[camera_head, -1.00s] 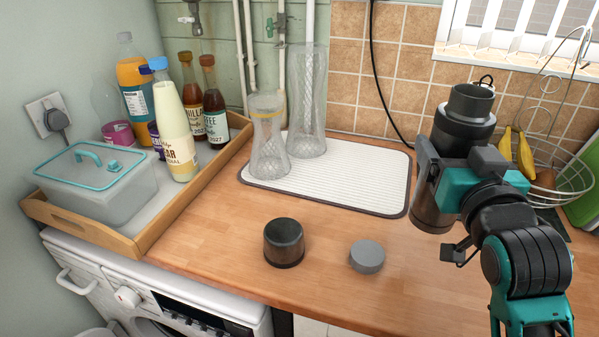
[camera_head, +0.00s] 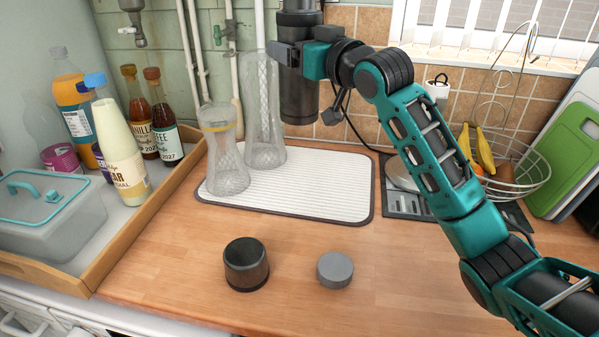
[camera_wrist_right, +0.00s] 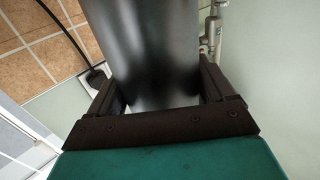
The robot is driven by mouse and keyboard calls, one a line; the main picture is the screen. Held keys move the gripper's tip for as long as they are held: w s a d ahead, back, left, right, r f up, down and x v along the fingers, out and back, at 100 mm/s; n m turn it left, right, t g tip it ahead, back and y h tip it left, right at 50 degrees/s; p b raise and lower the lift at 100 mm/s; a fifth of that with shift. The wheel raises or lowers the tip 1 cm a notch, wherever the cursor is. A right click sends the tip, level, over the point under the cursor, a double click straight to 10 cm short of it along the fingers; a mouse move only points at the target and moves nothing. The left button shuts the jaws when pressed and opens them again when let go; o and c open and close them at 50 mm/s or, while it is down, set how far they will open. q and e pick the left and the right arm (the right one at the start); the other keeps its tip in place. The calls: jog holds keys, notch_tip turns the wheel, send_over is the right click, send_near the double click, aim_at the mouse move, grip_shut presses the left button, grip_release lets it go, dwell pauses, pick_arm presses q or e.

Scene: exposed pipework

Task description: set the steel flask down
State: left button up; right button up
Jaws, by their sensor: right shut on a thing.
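The steel flask (camera_head: 299,97) is a dark, upright cylinder in the upper middle of the head view, held in the air above the back of the white ridged mat (camera_head: 318,193). My right gripper (camera_head: 297,56) is shut on it from the right side. In the right wrist view the flask (camera_wrist_right: 150,50) stands between the two fingers. A dark cup (camera_head: 246,265) and a grey round lid (camera_head: 335,270) rest on the wooden worktop in front of the mat. My left gripper does not show.
Two clear vases (camera_head: 223,150) (camera_head: 263,110) stand on the mat's left part. A wooden tray (camera_head: 170,215) with bottles and a lidded box (camera_head: 45,215) is at left. A wire fruit basket (camera_head: 515,175) is at right.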

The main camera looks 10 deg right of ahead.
aim_at(300, 119)
notch_tip(300, 119, down, 14)
jog(key=shift+r+b, duration=0.15)
jog(key=shift+b, duration=0.3)
jog(key=shift+f, duration=2.4)
jog(key=shift+f, duration=0.15)
jog(key=o, duration=1.3)
jog(key=shift+f, duration=0.1)
jog(key=shift+v, duration=6.05)
